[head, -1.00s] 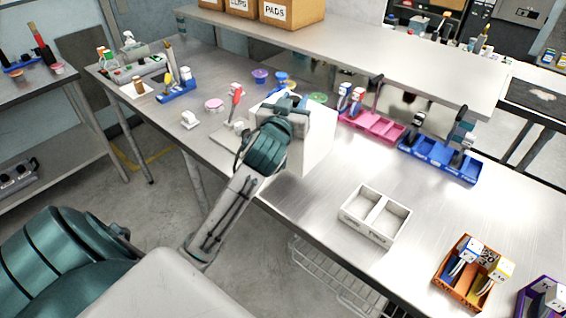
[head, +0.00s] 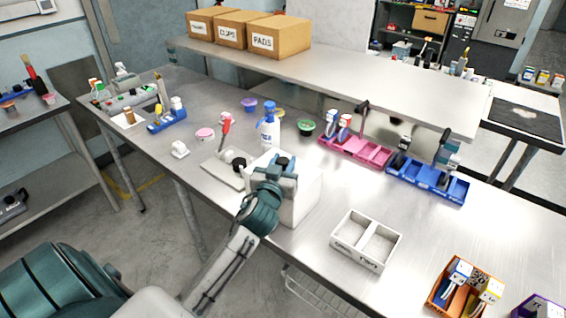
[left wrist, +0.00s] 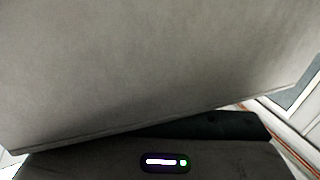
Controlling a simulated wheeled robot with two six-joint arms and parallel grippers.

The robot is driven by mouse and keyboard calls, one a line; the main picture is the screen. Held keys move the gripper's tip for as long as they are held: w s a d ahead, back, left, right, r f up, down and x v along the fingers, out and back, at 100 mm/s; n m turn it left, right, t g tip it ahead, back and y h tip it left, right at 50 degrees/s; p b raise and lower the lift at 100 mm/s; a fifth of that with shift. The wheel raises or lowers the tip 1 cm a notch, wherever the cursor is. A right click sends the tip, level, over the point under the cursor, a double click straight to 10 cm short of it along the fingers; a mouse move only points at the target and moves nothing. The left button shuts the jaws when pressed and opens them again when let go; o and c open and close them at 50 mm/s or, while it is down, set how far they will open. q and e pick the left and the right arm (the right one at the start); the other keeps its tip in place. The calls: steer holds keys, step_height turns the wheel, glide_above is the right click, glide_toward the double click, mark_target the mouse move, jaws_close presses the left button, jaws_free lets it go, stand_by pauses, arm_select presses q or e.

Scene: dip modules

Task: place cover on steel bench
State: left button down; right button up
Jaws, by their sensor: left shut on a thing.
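A white box-shaped cover (head: 302,190) is at the front edge of the steel bench (head: 340,190), left of the white two-compartment tray. My left gripper (head: 284,167) is shut on the cover's top; its fingertips are mostly hidden. I cannot tell whether the cover's underside touches the bench. In the left wrist view the cover (left wrist: 160,65) fills most of the picture as a plain pale surface. A flat light plate (head: 222,169) with a red-handled device and a dark knob lies just left of the cover. My right gripper is not in view.
A blue-and-white bottle (head: 269,127) stands behind the cover. The white tray (head: 366,240) is to its right, with pink bins (head: 352,150) and blue bins (head: 428,180) behind. A raised shelf (head: 340,75) overhangs the bench's back. Bare steel lies around the tray.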

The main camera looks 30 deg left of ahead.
arm_select(q)
steer(key=c, duration=1.1)
jaws_free()
steer(key=shift+f, duration=0.1)
steer(key=shift+o, duration=0.3)
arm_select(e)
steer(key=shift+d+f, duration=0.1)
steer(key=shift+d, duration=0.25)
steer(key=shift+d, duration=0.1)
arm_select(q)
steer(key=shift+s, duration=0.2)
steer(key=b+v, duration=0.3)
steer(key=v, duration=0.8)
steer(key=shift+s, duration=0.3)
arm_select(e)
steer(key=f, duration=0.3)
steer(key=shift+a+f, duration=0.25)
arm_select(q)
steer(key=shift+d, duration=0.15)
